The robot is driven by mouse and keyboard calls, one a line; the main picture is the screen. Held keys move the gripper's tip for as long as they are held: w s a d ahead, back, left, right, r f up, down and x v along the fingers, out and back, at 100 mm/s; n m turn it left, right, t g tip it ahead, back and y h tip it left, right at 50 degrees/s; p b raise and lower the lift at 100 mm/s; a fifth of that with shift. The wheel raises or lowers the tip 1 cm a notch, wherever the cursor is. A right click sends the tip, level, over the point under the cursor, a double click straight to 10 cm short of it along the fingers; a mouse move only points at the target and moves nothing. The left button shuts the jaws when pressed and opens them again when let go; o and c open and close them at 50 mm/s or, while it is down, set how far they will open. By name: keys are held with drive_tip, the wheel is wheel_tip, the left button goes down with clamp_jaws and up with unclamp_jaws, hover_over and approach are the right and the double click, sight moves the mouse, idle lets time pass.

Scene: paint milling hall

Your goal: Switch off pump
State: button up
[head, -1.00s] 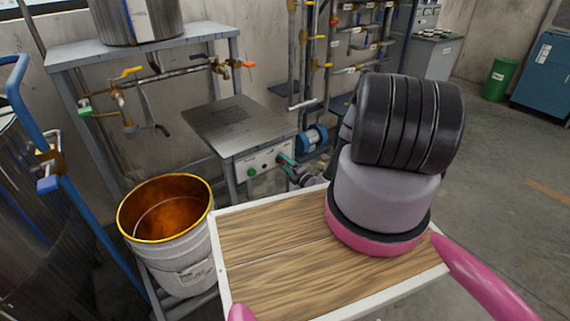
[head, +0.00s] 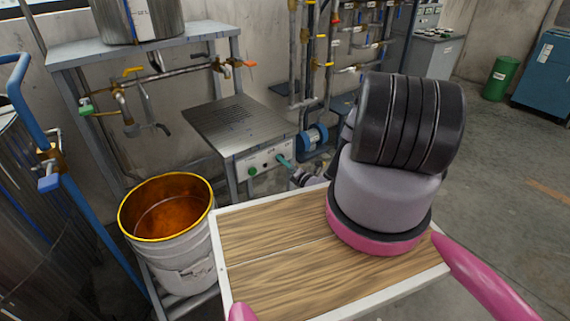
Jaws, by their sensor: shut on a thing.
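The control panel (head: 241,167) is the pale front face of a steel bench. It carries a green button (head: 252,171) at lower left and small dark controls beside it. My gripper (head: 284,160), with teal fingers, is at the right part of this panel. It is shut on a small switch there, which the fingers hide. A blue pump motor (head: 314,137) stands low behind the bench, to the right of the panel. My thick black and grey arm crosses the right middle of the view and hides part of the wrist.
A yellow-rimmed bucket (head: 126,221) with orange-brown liquid stands left of the bench. Pipes with yellow valve handles (head: 133,71) run along the wall. A blue-handled steel vessel (head: 22,230) stands at far left. The floor at right is open.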

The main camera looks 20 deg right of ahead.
drive_tip(key=shift+s+f, duration=0.1)
drive_tip(key=o, duration=1.4)
drive_tip(key=v, duration=1)
drive_tip(key=shift+s+d, duration=0.15)
drive_tip(key=shift+s, duration=0.15)
